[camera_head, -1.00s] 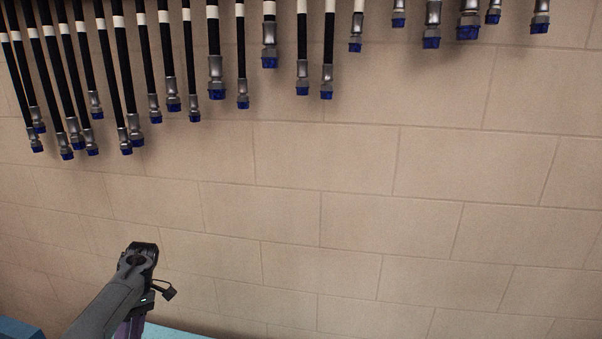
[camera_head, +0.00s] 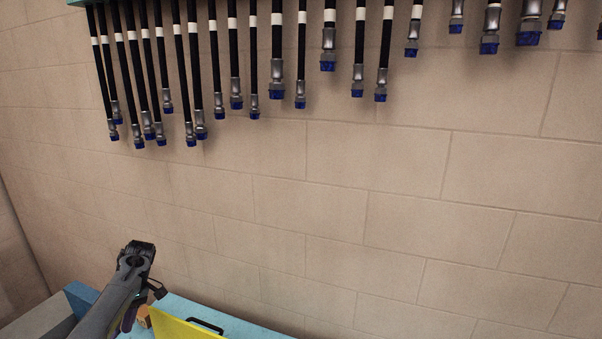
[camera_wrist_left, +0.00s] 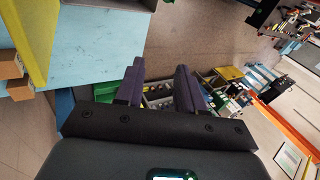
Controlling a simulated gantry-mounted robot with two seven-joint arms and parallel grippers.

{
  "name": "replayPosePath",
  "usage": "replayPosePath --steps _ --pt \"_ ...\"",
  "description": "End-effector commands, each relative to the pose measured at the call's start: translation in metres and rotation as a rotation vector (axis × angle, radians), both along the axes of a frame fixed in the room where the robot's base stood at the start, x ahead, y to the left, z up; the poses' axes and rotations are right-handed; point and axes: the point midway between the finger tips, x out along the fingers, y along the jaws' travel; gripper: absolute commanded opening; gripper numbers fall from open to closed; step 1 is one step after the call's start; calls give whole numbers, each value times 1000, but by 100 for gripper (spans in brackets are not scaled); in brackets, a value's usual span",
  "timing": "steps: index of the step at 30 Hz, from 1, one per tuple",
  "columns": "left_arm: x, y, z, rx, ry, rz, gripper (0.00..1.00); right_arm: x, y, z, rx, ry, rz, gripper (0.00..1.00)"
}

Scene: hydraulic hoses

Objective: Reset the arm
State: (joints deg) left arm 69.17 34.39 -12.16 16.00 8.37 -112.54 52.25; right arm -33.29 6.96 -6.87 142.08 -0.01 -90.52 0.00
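My left arm comes in at the lower left of the head view, and its wrist stands in front of the tiled wall. The left gripper (camera_wrist_left: 160,78) shows in the left wrist view, with its two purple fingers apart and nothing between them. In the head view only a little purple of it shows below the wrist, partly hidden by the arm. My right arm and gripper are in neither view. Black hydraulic hoses (camera_head: 180,62) with white bands, metal fittings and blue ends hang in a row along the top of the wall, well above the left arm.
A light blue tabletop (camera_head: 245,328) lies at the bottom of the head view, with a yellow bin (camera_head: 180,328) on it. A blue box (camera_head: 80,296) is beside my arm. In the left wrist view, shelves of parts (camera_wrist_left: 215,85) stand beyond the fingers. The wall's middle is clear.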

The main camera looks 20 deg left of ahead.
Motion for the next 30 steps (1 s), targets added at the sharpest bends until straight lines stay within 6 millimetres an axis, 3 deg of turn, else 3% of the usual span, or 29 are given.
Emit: replayPosePath --steps 8,14,22,26,30 --pt "8 -5 -60 88 -13 -365 38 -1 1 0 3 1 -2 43" --pt "-1 -37 -107 119 -8 -729 38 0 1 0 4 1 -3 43" --pt "-49 -121 -155 92 2 -1258 38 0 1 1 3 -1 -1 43" --pt "-87 -174 -165 55 -7 -1511 38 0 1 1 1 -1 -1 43" --pt "-132 -228 -162 9 -31 -1750 38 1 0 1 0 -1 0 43"
